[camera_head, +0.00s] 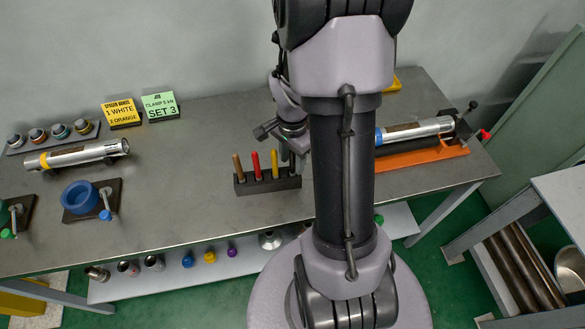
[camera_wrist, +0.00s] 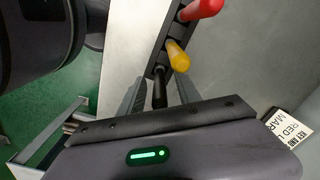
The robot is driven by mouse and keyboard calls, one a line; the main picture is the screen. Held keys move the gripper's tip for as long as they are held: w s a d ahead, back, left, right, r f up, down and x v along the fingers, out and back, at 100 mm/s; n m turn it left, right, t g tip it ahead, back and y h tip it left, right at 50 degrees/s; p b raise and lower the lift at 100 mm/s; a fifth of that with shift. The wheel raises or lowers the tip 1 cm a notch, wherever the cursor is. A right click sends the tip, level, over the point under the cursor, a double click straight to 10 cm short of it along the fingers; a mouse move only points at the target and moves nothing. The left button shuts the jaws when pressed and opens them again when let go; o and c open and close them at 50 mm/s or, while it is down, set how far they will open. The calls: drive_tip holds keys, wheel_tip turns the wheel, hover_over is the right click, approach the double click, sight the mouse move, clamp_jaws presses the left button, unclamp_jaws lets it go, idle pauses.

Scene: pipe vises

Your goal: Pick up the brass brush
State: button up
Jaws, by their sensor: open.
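A dark tool rack (camera_head: 268,185) stands on the metal bench, with upright handles in it. In the head view I see a tan handle (camera_head: 238,168), a red handle (camera_head: 256,166) and a yellow handle (camera_head: 275,164). A black handle (camera_wrist: 160,92) shows in the wrist view, beyond the yellow handle (camera_wrist: 178,55) in the row. My gripper (camera_head: 292,154) is at the right end of the rack. Its open fingers stand on either side of the black handle, with no clear contact visible. No bristles show, so I cannot tell which handle is the brass brush.
An orange vise (camera_head: 425,155) holds a silver pipe right of my arm. Another silver pipe (camera_head: 80,155) lies at the left, near a blue ring (camera_head: 80,197). Yellow and green signs (camera_head: 160,106) stand at the back.

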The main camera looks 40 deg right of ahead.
drive_tip(key=shift+r, duration=0.1)
clamp_jaws()
drive_tip(key=shift+r, duration=0.1)
